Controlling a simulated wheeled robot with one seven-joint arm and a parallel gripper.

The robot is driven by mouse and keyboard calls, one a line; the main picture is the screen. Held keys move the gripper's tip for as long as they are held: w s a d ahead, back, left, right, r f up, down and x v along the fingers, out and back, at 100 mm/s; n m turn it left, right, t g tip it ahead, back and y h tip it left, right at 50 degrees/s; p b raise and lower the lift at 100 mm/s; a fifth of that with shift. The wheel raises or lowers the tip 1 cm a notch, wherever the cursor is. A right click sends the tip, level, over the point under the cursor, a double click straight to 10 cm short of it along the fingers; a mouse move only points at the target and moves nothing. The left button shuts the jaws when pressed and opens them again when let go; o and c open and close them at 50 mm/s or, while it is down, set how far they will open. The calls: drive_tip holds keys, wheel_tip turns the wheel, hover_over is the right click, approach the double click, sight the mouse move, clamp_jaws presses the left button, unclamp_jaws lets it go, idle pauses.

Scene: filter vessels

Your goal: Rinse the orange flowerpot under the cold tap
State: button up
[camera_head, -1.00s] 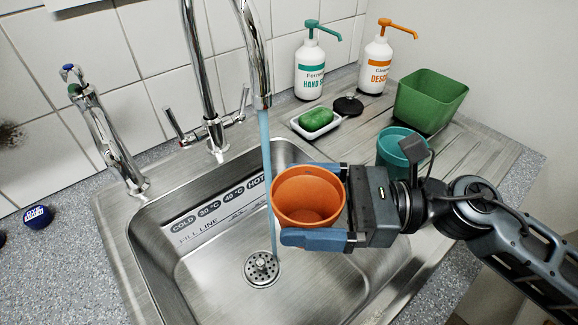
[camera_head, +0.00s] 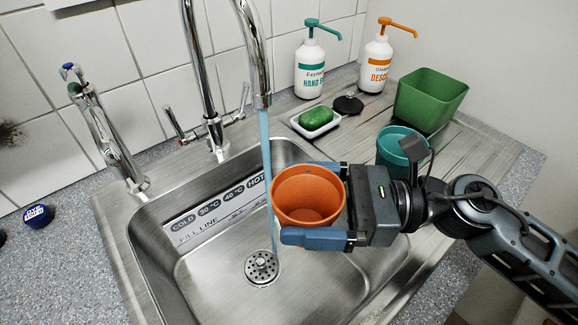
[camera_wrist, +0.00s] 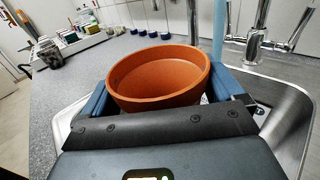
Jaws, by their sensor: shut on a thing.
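The orange flowerpot (camera_head: 308,197) is upright above the sink basin, mouth up and seemingly empty. My gripper (camera_head: 312,203) is shut on it, with one blue finger on each side. In the wrist view the flowerpot (camera_wrist: 158,78) sits between the fingers. A blue stream of water (camera_head: 266,170) runs from the tall tap (camera_head: 262,98) down toward the drain (camera_head: 262,267). The stream passes at the pot's left rim; I cannot tell whether it touches the pot. A second, shorter tap (camera_head: 105,130) stands at the sink's left corner.
The steel sink (camera_head: 190,290) has a temperature strip on its back wall. On the drainboard stand a teal pot (camera_head: 393,150), a green planter (camera_head: 430,98) and a dish with green soap (camera_head: 316,119). Two pump bottles (camera_head: 310,68) (camera_head: 376,65) stand behind. A blue cap (camera_head: 38,216) lies left.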

sight(315, 222)
drive_tip(key=shift+s+r+p, duration=0.5)
drive_tip(key=shift+r+p, duration=0.05)
drive_tip(key=shift+p, duration=0.05)
drive_tip(key=shift+s+d+r+p, duration=0.1)
drive_tip(key=shift+s+r+p, duration=0.6)
drive_tip(key=shift+s, duration=0.15)
drive_tip(key=shift+s+r+p, duration=0.6)
drive_tip(key=shift+s+r, duration=0.05)
drive_tip(key=shift+s, duration=0.2)
drive_tip(key=shift+s+r, duration=0.1)
drive_tip(key=shift+s, duration=0.2)
drive_tip(key=shift+s, duration=0.1)
